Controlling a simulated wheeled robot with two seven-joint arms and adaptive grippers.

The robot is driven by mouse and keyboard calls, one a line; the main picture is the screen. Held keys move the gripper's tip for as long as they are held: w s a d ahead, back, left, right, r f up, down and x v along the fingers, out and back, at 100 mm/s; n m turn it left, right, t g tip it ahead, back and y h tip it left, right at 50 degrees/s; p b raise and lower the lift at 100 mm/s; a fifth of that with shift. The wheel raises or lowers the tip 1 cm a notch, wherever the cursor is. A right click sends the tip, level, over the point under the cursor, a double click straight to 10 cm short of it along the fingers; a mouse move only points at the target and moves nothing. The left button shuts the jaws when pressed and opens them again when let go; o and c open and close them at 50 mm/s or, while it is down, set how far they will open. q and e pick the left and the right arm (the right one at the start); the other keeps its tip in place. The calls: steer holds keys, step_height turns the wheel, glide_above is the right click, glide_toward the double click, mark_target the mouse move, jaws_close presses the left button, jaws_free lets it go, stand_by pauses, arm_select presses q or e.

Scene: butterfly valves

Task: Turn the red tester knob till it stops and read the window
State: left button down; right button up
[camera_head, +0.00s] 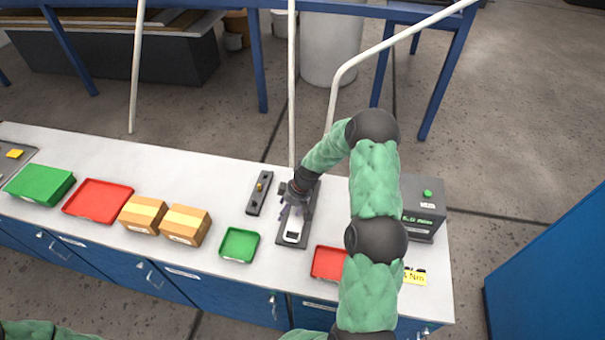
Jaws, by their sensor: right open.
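A dark grey tester box (425,222) stands at the right end of the bench, partly behind my right arm. It has a green button (427,194) on top and a lit green window (418,218) that seems to read "5.0 Nm". I see no red knob; part of the box is hidden by my arm. My right gripper (296,203) is open, pointing down over a dark fixture (284,240) that holds a pale, elongated valve part (293,228). I cannot tell whether the fingers touch it. My left gripper is out of view.
Left of the fixture lie a dark strip with small knobs (260,194), a green tray (239,245), two cardboard boxes (143,214), a red tray (98,200) and a green bin (40,184). Another red tray (328,262) and a yellow label (415,277) flank my right arm.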

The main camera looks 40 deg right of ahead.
steer(key=w+d+r+n+t, duration=0.1)
steer(key=w+d+r+n, duration=0.25)
steer(key=d+r, duration=1.05)
steer(key=shift+n, duration=0.25)
steer(key=p+x, duration=0.1)
steer(key=x, duration=0.4)
steer(key=p+x, duration=0.1)
steer(key=x, duration=0.4)
steer(key=shift+s+d+f+p, duration=0.15)
steer(key=shift+f+p, duration=0.15)
steer(key=c, duration=1.1)
